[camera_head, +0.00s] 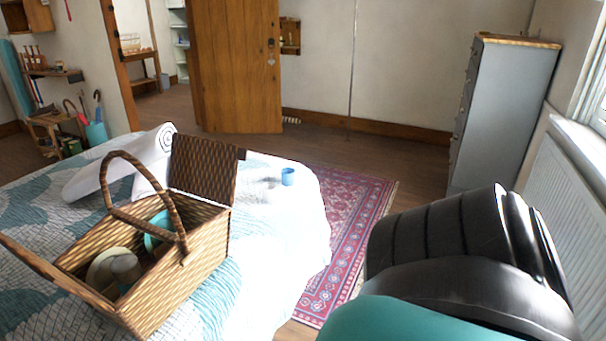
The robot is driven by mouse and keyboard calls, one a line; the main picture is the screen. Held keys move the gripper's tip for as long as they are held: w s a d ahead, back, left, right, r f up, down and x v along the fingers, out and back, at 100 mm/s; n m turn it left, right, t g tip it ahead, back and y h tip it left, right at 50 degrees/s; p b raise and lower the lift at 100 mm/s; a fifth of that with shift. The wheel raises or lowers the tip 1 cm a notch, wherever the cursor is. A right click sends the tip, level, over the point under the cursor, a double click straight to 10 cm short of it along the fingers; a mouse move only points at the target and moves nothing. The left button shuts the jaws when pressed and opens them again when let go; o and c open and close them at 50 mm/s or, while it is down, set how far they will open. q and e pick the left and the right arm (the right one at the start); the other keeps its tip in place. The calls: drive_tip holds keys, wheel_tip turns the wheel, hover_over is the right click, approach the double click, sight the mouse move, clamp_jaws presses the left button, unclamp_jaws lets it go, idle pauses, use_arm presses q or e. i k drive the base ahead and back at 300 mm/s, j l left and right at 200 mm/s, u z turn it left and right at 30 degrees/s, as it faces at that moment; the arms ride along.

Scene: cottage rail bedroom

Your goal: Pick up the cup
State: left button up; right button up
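A small blue cup (288,177) stands upright near the far right edge of the bed (265,225), on its white and teal cover. It is a little to the right of an open wicker basket (190,255) and apart from it. Neither of my grippers shows in the head view, so their state and distance from the cup cannot be seen.
The basket holds teal and cream round items; its raised lid and handle stand left of the cup. A large black ribbed shape (455,235) with teal below fills the lower right. A red rug (345,225) lies beside the bed. A grey cabinet (502,115) stands behind.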

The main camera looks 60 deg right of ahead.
sight(270, 193)
drive_tip(key=z, duration=1.9)
